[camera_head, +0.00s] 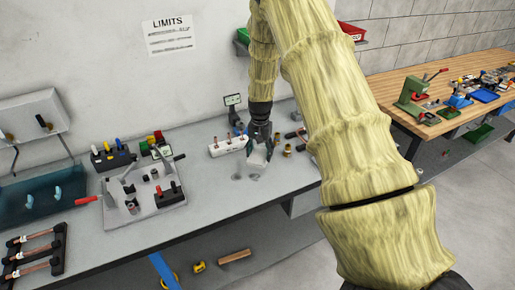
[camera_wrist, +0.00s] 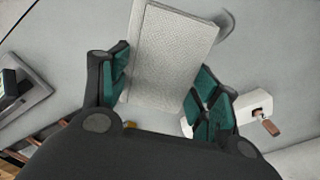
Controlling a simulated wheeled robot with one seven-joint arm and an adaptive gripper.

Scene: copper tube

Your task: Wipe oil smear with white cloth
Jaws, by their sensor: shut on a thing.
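My gripper (camera_head: 260,137) is above the grey workbench, its fingers shut on the white cloth (camera_head: 257,157). In the wrist view, the textured pale cloth (camera_wrist: 170,45) sits between the two green-padded fingers of my gripper (camera_wrist: 162,84) and extends beyond them. In the head view the cloth hangs tilted below the fingers; I cannot tell whether it touches the bench. Faint grey marks that look like the oil smear (camera_head: 252,178) are on the bench just below the cloth. A grey curved smear (camera_wrist: 228,21) also shows beside the cloth in the wrist view, partly hidden by it.
A white block with copper pieces (camera_head: 228,147) stands just left of my gripper. Small brass fittings (camera_head: 287,150) stand to its right. A fixture plate with a red handle (camera_head: 146,207) is further left. The bench front between the plate and smear is clear.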

